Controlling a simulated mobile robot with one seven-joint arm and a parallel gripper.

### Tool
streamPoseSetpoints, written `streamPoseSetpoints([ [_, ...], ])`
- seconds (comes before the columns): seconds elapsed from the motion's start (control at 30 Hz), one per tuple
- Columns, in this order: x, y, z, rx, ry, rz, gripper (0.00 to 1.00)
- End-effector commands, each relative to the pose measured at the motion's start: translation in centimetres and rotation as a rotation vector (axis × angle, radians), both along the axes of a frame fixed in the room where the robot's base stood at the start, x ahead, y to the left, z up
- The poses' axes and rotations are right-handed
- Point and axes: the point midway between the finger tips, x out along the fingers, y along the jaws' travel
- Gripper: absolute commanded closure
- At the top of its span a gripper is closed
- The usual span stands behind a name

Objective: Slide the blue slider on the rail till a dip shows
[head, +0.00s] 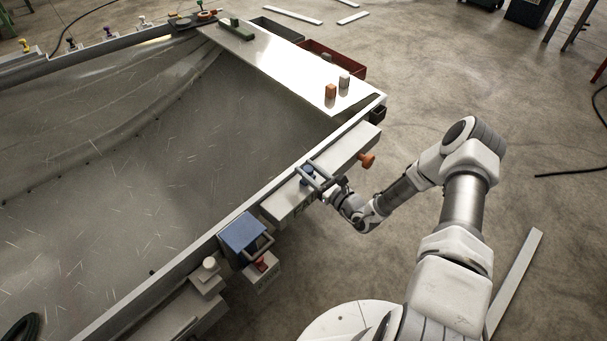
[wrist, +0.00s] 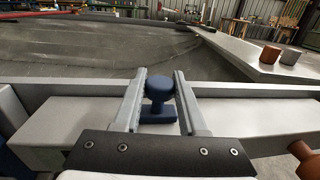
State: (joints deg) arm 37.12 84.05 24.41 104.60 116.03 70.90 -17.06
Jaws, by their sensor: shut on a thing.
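The blue slider (head: 307,169) sits on the pale rail (head: 352,147) along the outside of the hull's near edge, around the rail's middle. In the wrist view the slider (wrist: 159,88) shows as a dark blue round knob on a wider foot. My gripper (head: 315,174) reaches over the rail from the right and is shut on the slider, one finger on each side of the knob. In the wrist view my gripper (wrist: 160,100) frames the knob, and the rail top (wrist: 70,115) looks plain on both sides. My gripper hides part of the rail.
An orange knob (head: 366,160) sticks out by the rail's far end. A blue box (head: 242,235) with a handle and a red part (head: 260,263) stand nearer. An orange block (head: 330,91) and a grey block (head: 344,80) stand on the white board (head: 290,65). Floor at right is mostly clear.

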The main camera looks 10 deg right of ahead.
Motion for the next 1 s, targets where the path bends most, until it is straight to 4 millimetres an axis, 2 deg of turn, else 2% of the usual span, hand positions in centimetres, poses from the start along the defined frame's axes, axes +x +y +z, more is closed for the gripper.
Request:
streamPoseSetpoints([
  [0.03, 0.8, -1.0, -0.3, -0.005, -0.005, -0.005, 1.00],
  [0.13, 1.6, -2.0, -0.2, -0.005, -0.002, -0.006, 1.00],
  [0.47, 1.8, -2.3, -0.1, -0.003, 0.001, -0.005, 1.00],
  [0.5, 1.8, -2.3, -0.1, -0.003, 0.001, -0.005, 0.54],
  [0.63, 1.8, -2.3, -0.1, -0.003, 0.001, -0.004, 0.31],
  [1.0, 1.5, -2.4, 0.0, -0.003, 0.001, -0.003, 0.29],
])
